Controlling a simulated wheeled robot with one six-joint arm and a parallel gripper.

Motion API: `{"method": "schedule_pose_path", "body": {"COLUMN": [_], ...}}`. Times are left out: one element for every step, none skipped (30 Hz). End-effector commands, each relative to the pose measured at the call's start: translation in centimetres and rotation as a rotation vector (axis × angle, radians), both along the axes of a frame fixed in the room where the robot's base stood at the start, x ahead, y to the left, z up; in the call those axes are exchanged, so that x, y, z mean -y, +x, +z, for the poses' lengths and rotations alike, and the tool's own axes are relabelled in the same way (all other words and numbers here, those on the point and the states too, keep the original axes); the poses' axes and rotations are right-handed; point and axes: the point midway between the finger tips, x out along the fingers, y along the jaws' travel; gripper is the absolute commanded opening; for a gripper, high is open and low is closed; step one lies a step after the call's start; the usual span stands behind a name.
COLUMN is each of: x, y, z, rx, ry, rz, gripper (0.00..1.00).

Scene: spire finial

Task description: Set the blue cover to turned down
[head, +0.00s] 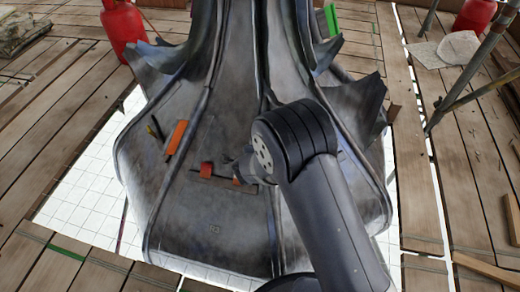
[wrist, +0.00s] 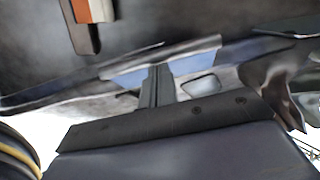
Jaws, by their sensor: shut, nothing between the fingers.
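No clearly blue cover stands out in the head view. In the wrist view, a bluish flat patch (wrist: 195,63) shows behind and on both sides of my fingers; I cannot tell whether it is the blue cover or the finial's metal. My gripper (wrist: 158,68) is shut and empty, its fingers close to this patch; contact cannot be told. In the head view my gripper (head: 232,165) is small and partly hidden by my wrist, in front of the finial's lower face. The grey metal finial (head: 215,220) fills the middle.
An orange bar (head: 176,137) and a red tab (head: 206,170) are on the finial's face, left of my gripper. Curled metal leaves (head: 358,100) jut out at the sides. Red cylinders (head: 123,28) and scaffold poles (head: 470,70) stand on the plank deck (head: 60,110).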

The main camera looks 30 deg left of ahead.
Motion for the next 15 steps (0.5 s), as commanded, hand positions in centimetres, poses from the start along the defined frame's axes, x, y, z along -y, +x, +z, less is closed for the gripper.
{"method": "schedule_pose_path", "body": {"x": [-0.4,-0.5,-0.6,-0.8,-0.8,-1.0,-1.0,-1.2,-1.3,-1.4,-1.6,-1.8,-1.9,-2.1,-2.3], "y": [-0.1,-0.1,-0.2,-0.2,-0.2,-0.2,-0.2,-0.2,-0.2,-0.3,-0.3,-0.2,-0.2,-0.2,-0.2], "z": [0.7,0.6,0.4,0.3,0.1,-0.2,-0.4,-0.6,-0.8,-1.0,-1.2,-1.3,-1.4,-1.5,-1.8], "rx": [0.012,0.02,0.03,0.037,0.042,0.047,0.05,0.051,0.052,0.051,0.051,0.052,0.052,0.052,0.052], "ry": [-0.017,-0.026,-0.038,-0.045,-0.052,-0.058,-0.061,-0.063,-0.064,-0.065,-0.065,-0.064,-0.064,-0.064,-0.064], "rz": [-0.015,-0.025,-0.038,-0.046,-0.054,-0.064,-0.068,-0.07,-0.071,-0.071,-0.071,-0.071,-0.07,-0.07,-0.07], "gripper": [0.0,0.0,0.0,0.0,0.0,0.0,0.0,0.0,0.0,0.0,0.0,0.0,0.0,0.0,0.0]}}
